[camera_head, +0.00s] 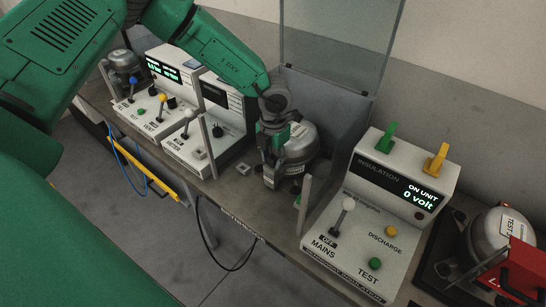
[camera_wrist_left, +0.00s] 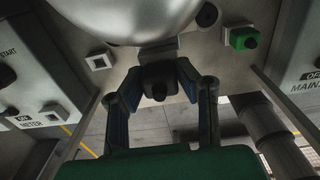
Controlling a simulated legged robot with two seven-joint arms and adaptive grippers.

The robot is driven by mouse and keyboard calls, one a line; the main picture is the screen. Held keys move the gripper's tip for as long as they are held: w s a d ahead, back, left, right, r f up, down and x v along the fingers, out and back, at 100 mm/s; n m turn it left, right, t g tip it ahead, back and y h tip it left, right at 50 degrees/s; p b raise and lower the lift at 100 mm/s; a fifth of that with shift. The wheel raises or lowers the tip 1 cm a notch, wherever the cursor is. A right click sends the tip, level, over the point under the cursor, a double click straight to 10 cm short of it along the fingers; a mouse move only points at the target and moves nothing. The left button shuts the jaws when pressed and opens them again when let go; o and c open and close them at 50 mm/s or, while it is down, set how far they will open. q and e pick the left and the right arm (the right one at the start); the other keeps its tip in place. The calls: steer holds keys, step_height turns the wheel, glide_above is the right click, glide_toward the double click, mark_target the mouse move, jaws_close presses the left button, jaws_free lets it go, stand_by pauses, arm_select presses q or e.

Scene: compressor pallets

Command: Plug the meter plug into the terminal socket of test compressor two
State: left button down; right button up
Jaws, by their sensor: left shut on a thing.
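My left gripper (camera_head: 270,180) points down in front of the middle silver compressor (camera_head: 301,143), which stands inside the open clear-lidded enclosure. In the left wrist view my gripper (camera_wrist_left: 160,82) has its two fingers closed on a small black block, which looks like the meter plug (camera_wrist_left: 158,83). The block sits right below the compressor's silver dome (camera_wrist_left: 125,15), against a grey part there. The terminal socket is hidden behind the block, so I cannot tell whether the plug is seated. My right gripper is not in view.
The meter unit (camera_head: 212,125) stands left of the compressor, the insulation unit (camera_head: 375,215) right. A clear raised lid (camera_head: 335,45) is behind. A black cable (camera_head: 222,262) hangs below the bench edge.

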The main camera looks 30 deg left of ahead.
mark_target(273, 154)
arm_select(q)
steer(key=shift+f, duration=0.15)
steer(key=c, duration=1.1)
jaws_free()
steer(key=shift+r, duration=0.2)
step_height(273, 154, up, 12)
steer(key=shift+f, duration=0.25)
steer(key=shift+f, duration=0.1)
